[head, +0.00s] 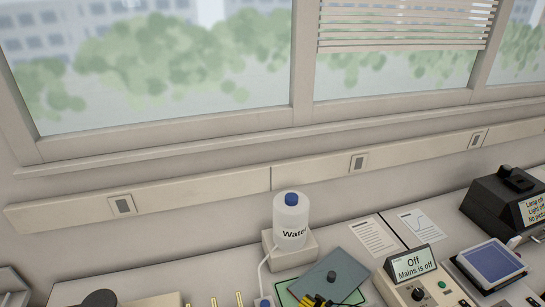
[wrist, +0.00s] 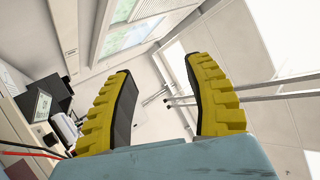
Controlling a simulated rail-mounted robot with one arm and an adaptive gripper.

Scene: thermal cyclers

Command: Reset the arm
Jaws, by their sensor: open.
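My gripper shows in the wrist view (wrist: 165,75), with its two yellow ribbed fingers with dark inner pads spread wide apart. Nothing is between the fingers, and only the room is seen past them. The blue-grey body of the gripper fills the bottom of that view. In the head view, a small yellow and black part at the bottom edge is cut off, beside a grey-teal flat piece; I cannot tell for sure whether these are mine.
A Water bottle (head: 291,222) with a blue cap stands by the wall. A control box with a "Mains is off" sign (head: 411,264), a blue-screen device (head: 491,262) and a black box (head: 508,208) crowd the right. Printed sheets (head: 376,238) lie behind them.

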